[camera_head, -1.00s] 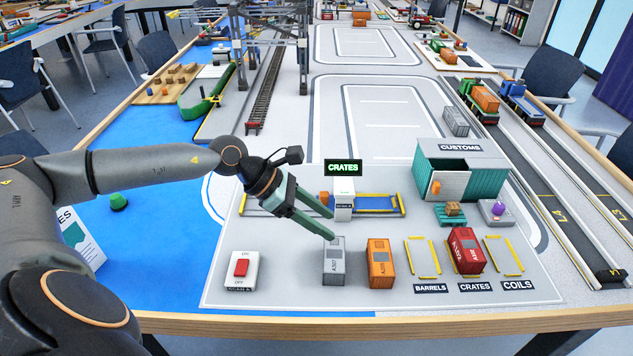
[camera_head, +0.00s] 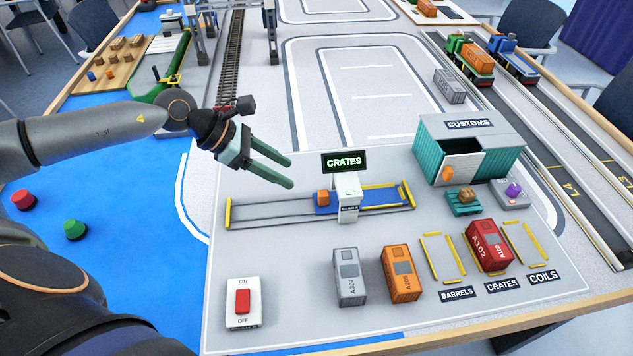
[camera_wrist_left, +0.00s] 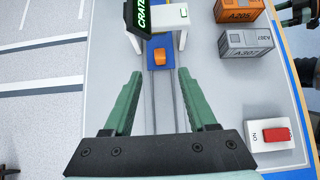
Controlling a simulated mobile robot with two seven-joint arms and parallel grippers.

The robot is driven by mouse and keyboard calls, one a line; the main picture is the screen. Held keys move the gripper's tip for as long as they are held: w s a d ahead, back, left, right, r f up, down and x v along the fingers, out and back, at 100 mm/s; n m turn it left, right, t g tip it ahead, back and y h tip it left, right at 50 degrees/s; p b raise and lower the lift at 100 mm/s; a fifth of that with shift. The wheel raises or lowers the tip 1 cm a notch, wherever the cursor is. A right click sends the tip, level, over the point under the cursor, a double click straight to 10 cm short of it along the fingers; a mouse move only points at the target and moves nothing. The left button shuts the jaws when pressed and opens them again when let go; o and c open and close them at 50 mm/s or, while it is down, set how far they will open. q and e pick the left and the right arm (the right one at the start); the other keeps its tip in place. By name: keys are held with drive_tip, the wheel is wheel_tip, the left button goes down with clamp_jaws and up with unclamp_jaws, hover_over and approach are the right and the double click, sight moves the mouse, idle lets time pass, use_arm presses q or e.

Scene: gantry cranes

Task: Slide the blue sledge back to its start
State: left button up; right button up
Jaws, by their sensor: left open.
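The blue sledge (camera_head: 379,197) lies on a grey track (camera_head: 268,212) with yellow end bars. A small orange block (camera_head: 322,197) sits on the sledge's left end, left of the gate. My left gripper (camera_head: 291,173) is open and empty, above the track's left half. In the left wrist view its fingers (camera_wrist_left: 160,73) stand either side of the track, with the block (camera_wrist_left: 159,57) and the sledge's near end (camera_wrist_left: 150,46) just beyond the tips.
A red ON/OFF switch (camera_head: 242,301) stands front left. A grey container (camera_head: 348,277) and an orange container (camera_head: 401,273) stand in front of the track. A red container (camera_head: 487,246) is in the CRATES bay. A teal customs shed (camera_head: 467,150) stands behind. The board left of the track is bare.

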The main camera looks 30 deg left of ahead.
sight(323, 193)
use_arm(q)
drive_tip(key=x, duration=1.2)
drive_tip(key=shift+w+d+f, duration=0.15)
clamp_jaws()
idle(1.2)
